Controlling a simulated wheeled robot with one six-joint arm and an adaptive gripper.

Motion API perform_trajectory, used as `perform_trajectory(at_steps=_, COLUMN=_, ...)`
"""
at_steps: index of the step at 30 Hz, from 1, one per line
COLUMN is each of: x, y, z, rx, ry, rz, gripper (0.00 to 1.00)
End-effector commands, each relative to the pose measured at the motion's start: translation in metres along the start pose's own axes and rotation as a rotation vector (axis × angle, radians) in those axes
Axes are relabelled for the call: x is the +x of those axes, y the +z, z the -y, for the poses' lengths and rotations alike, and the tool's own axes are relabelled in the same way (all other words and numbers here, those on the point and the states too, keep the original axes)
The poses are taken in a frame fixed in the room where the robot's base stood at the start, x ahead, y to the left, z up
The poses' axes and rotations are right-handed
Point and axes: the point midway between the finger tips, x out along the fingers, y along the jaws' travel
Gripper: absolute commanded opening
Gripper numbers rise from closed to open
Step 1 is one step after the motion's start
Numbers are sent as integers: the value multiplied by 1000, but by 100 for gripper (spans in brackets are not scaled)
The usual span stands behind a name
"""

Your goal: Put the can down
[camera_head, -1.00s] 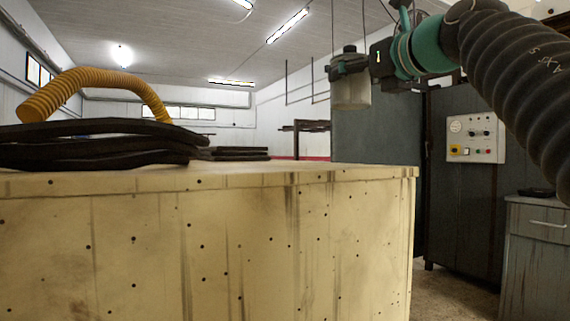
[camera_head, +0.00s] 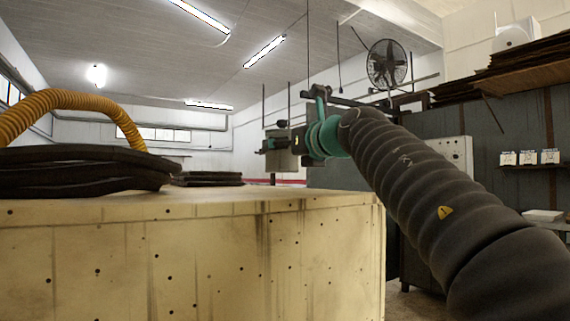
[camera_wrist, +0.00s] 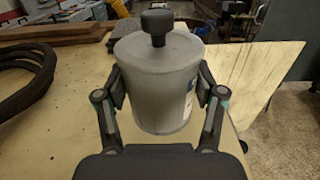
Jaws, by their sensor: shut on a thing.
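The can is a pale grey cylinder with a dark knob on top, seen in the wrist view (camera_wrist: 152,85). Part of a label shows on its right side. My gripper (camera_wrist: 158,88) is shut on the can, one finger on each side. The can looks upright. In the head view my gripper (camera_head: 268,145) and the can (camera_head: 287,158) are small and partly overlap, above the right part of the wooden bench top (camera_head: 250,197). Whether the can's base touches the wood cannot be seen.
A flat dark stack (camera_head: 208,178) lies farther back. In the wrist view, brown boards (camera_wrist: 55,30) lie at the back left; floor (camera_wrist: 285,140) shows at the right.

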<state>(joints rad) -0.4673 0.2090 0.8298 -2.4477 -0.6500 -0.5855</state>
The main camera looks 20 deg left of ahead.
Motion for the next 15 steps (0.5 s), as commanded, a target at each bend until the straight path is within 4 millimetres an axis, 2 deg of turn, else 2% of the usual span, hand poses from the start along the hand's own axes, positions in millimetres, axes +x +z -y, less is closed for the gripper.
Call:
perform_trajectory(at_steps=9, x=0, y=-32, z=0, rx=3, ry=-1, rz=-2, gripper=18)
perform_trajectory(at_steps=15, x=0, y=-35, z=0, rx=1, ry=-1, rz=-1, gripper=18)
